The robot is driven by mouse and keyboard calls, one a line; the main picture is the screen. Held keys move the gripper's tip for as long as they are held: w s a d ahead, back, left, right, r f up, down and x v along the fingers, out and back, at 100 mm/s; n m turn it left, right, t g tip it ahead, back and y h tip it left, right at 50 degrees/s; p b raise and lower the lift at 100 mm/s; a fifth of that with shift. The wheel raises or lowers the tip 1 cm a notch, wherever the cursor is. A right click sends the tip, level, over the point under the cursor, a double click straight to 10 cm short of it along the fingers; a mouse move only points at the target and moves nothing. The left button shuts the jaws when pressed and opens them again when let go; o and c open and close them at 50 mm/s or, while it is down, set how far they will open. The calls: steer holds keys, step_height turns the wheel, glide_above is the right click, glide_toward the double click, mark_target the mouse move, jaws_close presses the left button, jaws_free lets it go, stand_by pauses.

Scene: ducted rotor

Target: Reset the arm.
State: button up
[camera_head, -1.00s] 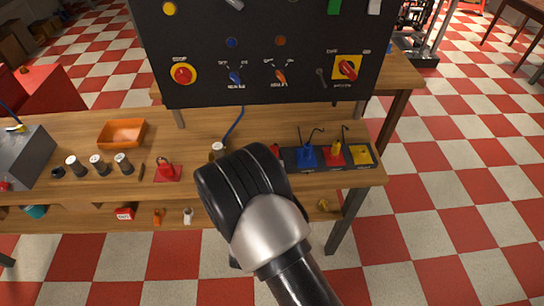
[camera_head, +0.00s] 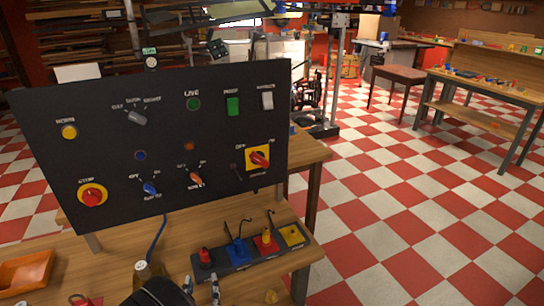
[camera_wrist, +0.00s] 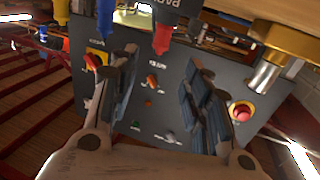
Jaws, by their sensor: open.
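My gripper (camera_wrist: 160,62) is open and empty in the wrist view, with one dark finger on each side. The black control panel (camera_wrist: 175,85) shows upside down beyond and between the fingers. In the head view only the top of my black arm and what look like the fingertips (camera_head: 201,288) show at the bottom edge, below the panel (camera_head: 110,150). The rest of the arm is out of the picture.
An orange tray (camera_head: 25,272) is far left. Checkered floor (camera_head: 400,220) is open at right.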

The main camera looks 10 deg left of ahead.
steer(key=w+d+r+m+g+h, duration=0.1)
steer(key=w+d+r+m+g, duration=0.3)
steer(key=w+r, duration=0.5)
steer(key=s+d+r+n+g, duration=0.1)
steer(key=d+r+g, duration=0.2)
steer(key=d+r, duration=0.8)
steer(key=s+d+r+g+h, duration=0.2)
steer(key=s+d+g+h, duration=0.2)
steer(key=s+d, duration=2)
steer(key=shift+s+d+r+m+g+h, duration=0.2)
steer(key=shift+s+d+m+g+h, duration=0.15)
steer(key=shift+d+g, duration=0.35)
